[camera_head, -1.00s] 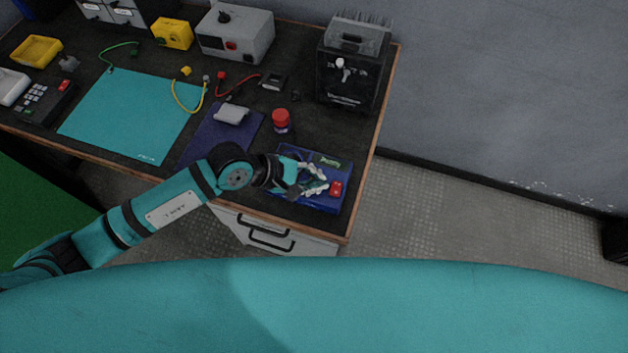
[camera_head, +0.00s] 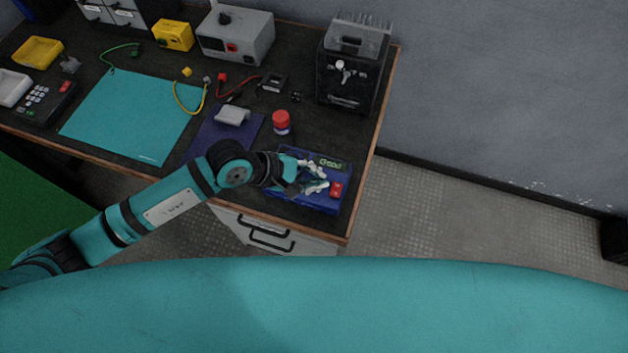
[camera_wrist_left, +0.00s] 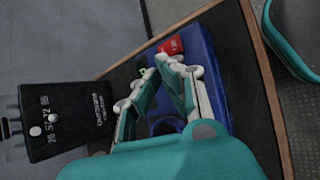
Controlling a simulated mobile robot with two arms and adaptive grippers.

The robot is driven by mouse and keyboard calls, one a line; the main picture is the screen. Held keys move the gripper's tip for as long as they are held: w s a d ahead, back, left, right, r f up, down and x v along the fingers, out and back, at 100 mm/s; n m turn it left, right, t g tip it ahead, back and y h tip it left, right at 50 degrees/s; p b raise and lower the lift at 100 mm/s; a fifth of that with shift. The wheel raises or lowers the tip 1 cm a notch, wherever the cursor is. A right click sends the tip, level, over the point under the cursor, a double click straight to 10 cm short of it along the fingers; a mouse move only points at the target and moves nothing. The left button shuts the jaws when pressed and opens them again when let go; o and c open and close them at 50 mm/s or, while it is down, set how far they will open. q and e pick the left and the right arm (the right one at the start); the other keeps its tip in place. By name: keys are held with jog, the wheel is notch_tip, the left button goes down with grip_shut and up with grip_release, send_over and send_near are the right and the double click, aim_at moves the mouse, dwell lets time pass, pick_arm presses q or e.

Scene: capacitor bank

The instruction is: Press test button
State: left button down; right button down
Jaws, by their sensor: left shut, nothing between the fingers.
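A blue tester box (camera_head: 325,205) lies at the front right corner of the workbench. It carries a red button (camera_head: 336,189) and a small display with green characters (camera_head: 330,163). My left gripper (camera_head: 322,178) is over the box, shut and empty, its fingertips close to the red button's left side. In the left wrist view the fingertips (camera_wrist_left: 178,66) are just short of the red button (camera_wrist_left: 171,46) on the blue box (camera_wrist_left: 205,60). I cannot tell whether they touch it. The gripper hides part of the box. My right gripper is not in view.
A red-capped jar (camera_head: 281,122) stands behind the box. A black instrument (camera_head: 350,80) stands at the back right. A grey part (camera_head: 232,114) lies on a dark blue mat (camera_head: 205,140). A teal mat (camera_head: 130,115) lies at left.

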pick_arm(q)
jog(key=shift+r+p, duration=1.55)
jog(key=shift+r, duration=1.2)
